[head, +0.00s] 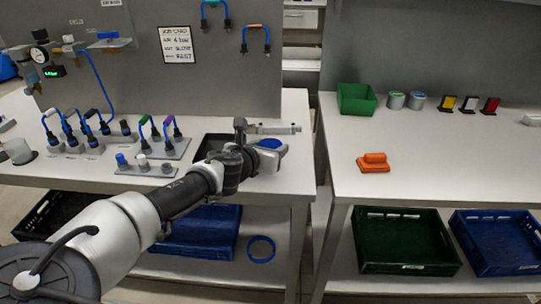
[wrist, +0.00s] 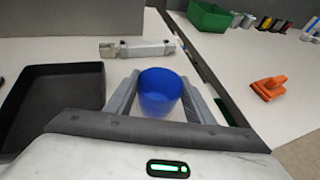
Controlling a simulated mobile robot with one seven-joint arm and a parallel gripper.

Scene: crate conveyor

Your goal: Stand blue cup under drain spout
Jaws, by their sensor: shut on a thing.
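The blue cup (wrist: 160,88) stands upright between the two grey fingers of my gripper (wrist: 162,100) in the wrist view, and the fingers are shut on it. In the head view the cup (head: 270,144) shows as a blue patch at my gripper (head: 268,153), over the right part of the left bench. I cannot tell whether its base touches the bench. A gauge and fittings (head: 45,55) are on the grey panel at the far left; I cannot clearly make out a drain spout among them.
A black tray (wrist: 55,72) lies left of the cup, and a grey metal bar-like device (wrist: 138,48) lies beyond it. Cable plugs (head: 85,135) stand at the left. A gap separates the right bench (head: 440,165), which holds an orange object (head: 373,163) and a green bin (head: 356,99).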

